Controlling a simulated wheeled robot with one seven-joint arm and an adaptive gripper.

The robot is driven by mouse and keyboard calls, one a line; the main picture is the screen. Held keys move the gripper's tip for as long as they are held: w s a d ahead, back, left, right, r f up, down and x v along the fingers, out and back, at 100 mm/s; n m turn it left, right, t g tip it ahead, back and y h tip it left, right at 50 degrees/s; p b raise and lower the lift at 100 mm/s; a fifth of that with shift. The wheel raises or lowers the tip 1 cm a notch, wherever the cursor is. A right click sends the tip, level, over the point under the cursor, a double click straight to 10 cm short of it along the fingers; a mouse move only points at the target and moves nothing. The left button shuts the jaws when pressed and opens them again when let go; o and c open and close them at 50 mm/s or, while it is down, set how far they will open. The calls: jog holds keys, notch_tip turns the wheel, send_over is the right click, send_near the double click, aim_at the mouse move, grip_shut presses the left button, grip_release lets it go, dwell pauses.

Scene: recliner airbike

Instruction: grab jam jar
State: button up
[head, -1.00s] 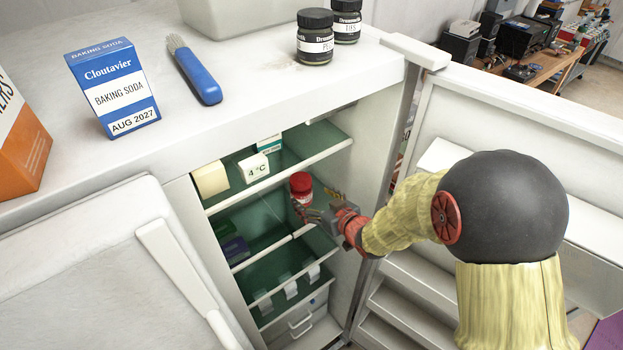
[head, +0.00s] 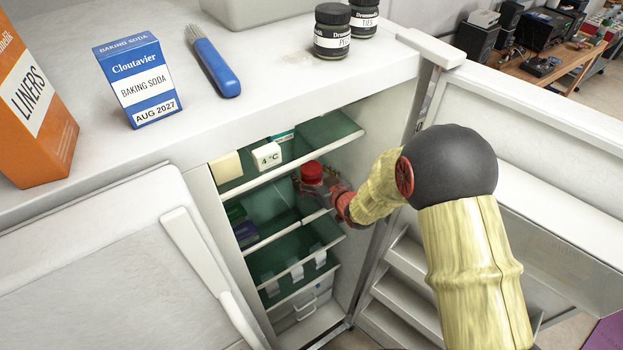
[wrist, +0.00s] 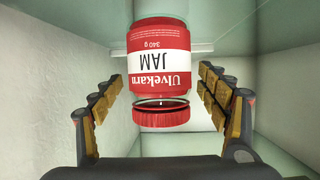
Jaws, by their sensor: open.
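The jam jar (wrist: 159,72) has a red lid and a red and white label reading "Ulvekarn JAM 340 g"; it appears upside down in the wrist view. In the head view the jam jar (head: 312,172) shows mostly its red lid, inside the open fridge under the top shelf. My gripper (wrist: 160,93) is open, with one finger on each side of the jar. Gaps show between both fingers and the jar. In the head view my gripper (head: 326,190) is small and partly hidden beside the jar.
The fridge's upper shelf (head: 335,129) is close above the jar and holds a white 4 °C box (head: 267,155). The open fridge door (head: 500,130) stands right of my arm. Baking soda (head: 138,80) and dark jars (head: 332,32) stand on the top surface.

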jog(key=shift+c, duration=0.3)
jog(key=c, duration=1.6)
jog(key=shift+r, duration=0.1)
jog(key=shift+c, duration=0.4)
